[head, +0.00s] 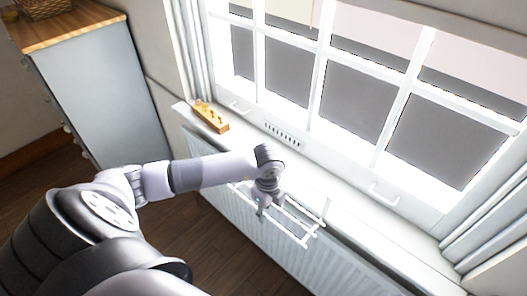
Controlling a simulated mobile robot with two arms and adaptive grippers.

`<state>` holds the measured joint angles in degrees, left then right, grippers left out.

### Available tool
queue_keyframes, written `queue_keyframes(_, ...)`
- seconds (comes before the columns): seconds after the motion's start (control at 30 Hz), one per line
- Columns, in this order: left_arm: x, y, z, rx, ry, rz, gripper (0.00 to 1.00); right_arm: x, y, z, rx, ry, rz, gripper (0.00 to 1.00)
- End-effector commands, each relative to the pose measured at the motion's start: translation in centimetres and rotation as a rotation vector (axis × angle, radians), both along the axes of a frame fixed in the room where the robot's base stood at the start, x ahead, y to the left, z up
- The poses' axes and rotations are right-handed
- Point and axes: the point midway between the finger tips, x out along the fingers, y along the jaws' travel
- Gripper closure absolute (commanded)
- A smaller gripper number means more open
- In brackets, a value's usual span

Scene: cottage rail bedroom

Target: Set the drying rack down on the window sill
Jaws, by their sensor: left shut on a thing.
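My left gripper (264,200) is shut on a white drying rack (297,228), holding it by its left part. The rack is a frame of thin white bars and appears over the front edge of the white window sill (345,215), above the radiator. I cannot tell whether it touches the sill. My left arm hides part of the sill and the rack's left end. My right gripper is not in the view.
A small wooden block (211,117) with small items on it stands at the sill's left end. A white radiator (240,213) is below the sill. The window (345,105) rises behind. A cabinet (103,95) stands at left. The sill's right part is clear.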

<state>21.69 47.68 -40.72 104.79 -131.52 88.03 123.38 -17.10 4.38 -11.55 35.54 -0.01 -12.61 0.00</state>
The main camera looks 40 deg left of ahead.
Motion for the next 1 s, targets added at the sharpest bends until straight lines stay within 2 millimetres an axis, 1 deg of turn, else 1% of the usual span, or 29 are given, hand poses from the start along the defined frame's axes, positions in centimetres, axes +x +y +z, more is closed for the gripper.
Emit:
queue_keyframes(0.03, 0.6, -0.1, -0.2, 0.0, -0.004, 0.001, 0.85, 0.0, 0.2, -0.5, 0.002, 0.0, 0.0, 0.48)
queue_keyframes(0.33, 3.3, -0.3, -0.3, 0.0, -0.002, 0.001, 0.85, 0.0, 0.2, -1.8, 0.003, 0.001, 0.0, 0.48)
queue_keyframes(0.8, 7.5, -0.6, -0.4, -0.001, -0.003, 0.0, 0.85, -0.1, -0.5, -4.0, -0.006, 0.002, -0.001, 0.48)
queue_keyframes(1.0, 9.3, -0.8, -0.5, 0.0, -0.002, 0.0, 0.85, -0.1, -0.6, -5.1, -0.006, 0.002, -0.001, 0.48)
